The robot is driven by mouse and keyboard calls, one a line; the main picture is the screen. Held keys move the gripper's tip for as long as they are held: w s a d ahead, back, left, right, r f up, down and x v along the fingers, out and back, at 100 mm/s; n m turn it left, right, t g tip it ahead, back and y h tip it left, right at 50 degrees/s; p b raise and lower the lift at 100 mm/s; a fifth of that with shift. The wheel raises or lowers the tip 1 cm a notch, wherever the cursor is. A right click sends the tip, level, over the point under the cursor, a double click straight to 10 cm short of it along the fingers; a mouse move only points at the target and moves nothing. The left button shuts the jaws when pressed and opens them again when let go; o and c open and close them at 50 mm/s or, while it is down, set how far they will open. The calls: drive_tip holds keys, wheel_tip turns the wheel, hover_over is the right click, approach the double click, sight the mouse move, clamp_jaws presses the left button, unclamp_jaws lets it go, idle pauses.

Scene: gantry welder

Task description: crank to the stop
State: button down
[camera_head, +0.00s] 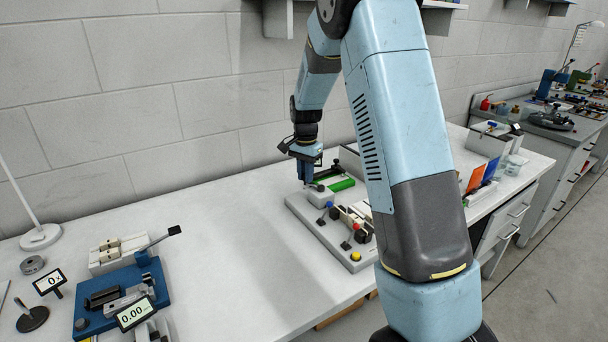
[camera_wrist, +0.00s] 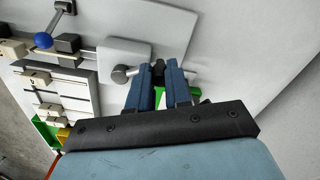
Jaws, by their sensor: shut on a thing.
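The gantry welder (camera_head: 290,203) is a light grey base plate with small mechanisms on the white bench, right of centre in the head view. My gripper (camera_head: 306,180) reaches down to its back left part, beside a pale grey block (camera_head: 319,198). In the wrist view my gripper (camera_wrist: 160,75) has its two blue fingers closed around the black crank handle (camera_wrist: 158,66). A metal rod end (camera_wrist: 119,75) shows left of the fingers, next to the grey block (camera_wrist: 122,55). The fingers hide most of the crank, so its angle cannot be told.
A blue-knobbed lever (camera_head: 329,205), a red-knobbed lever (camera_head: 356,227) and a yellow button (camera_head: 355,256) stand on the plate near my arm. A green bar (camera_head: 342,185) lies close to my gripper. A blue fixture (camera_head: 122,290) stands at left; the bench between is clear.

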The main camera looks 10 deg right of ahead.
drive_tip(key=c, duration=1.3)
unclamp_jaws()
drive_tip(key=shift+c, duration=0.2)
wheel_tip(320, 180, up, 14)
drive_tip(key=shift+f, duration=0.15)
drive_tip(key=s+d+r+n+t, duration=0.1)
drive_tip(key=s+r+n, duration=0.1)
drive_tip(key=s+r, duration=0.5)
drive_tip(key=s+d+r+n+t, duration=0.1)
drive_tip(key=s+r+n+t, duration=0.15)
drive_tip(key=s, duration=0.85)
drive_tip(key=s+f+n+t, duration=0.2)
drive_tip(key=s+n, duration=0.3)
drive_tip(key=s, duration=1.4)
drive_tip(key=shift+s+d, duration=0.15)
drive_tip(key=shift+d, duration=0.1)
